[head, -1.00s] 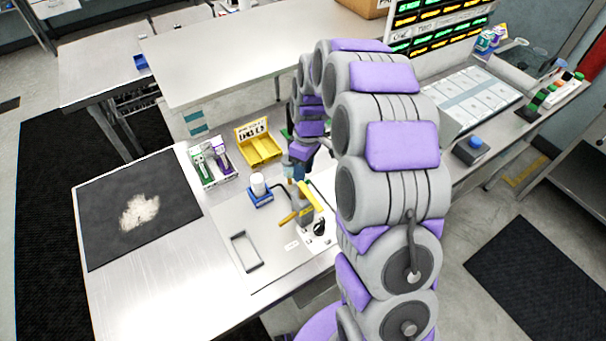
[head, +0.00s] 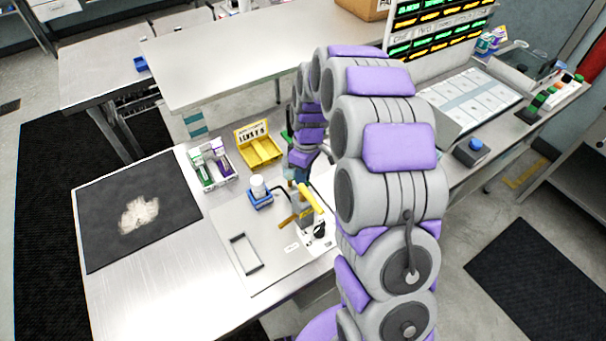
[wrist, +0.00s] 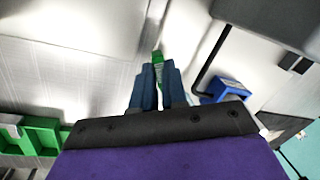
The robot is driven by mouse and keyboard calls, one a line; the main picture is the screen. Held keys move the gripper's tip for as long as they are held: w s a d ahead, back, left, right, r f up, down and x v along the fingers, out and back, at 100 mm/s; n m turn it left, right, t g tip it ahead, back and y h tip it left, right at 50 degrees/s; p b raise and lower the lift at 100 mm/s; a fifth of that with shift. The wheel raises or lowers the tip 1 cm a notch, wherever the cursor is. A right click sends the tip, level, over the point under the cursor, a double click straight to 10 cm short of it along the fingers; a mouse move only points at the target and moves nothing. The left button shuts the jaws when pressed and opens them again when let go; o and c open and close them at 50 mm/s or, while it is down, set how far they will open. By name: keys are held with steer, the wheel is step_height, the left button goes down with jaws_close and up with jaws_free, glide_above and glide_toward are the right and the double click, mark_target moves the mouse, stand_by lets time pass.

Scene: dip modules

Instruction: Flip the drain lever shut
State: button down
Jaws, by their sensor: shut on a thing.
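A grey fixture with yellow handles (head: 311,198) stands on the metal plate at the table's middle in the head view. I cannot tell which part of it is the drain lever. My gripper (wrist: 157,72) shows its two blue fingers close together in the wrist view, with a ribbed green piece (wrist: 157,57) between their tips. I cannot tell whether that piece belongs to the lever. In the head view my gripper is just behind the fixture, and its fingertips are largely hidden.
A blue holder with a white bottle (head: 259,188) stands left of the fixture. A yellow bin (head: 259,150) and a white box of green and purple items (head: 210,166) are behind it. A dark mat (head: 137,212) lies at left. The front left table is clear.

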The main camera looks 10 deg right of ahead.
steer(key=shift+s+a+r+m+p, duration=0.15)
steer(key=shift+s+m+p, duration=0.1)
steer(key=shift+m+p, duration=0.85)
steer(key=shift+p, duration=0.05)
steer(key=c, duration=1.2)
jaws_free()
steer(key=shift+o, duration=0.2)
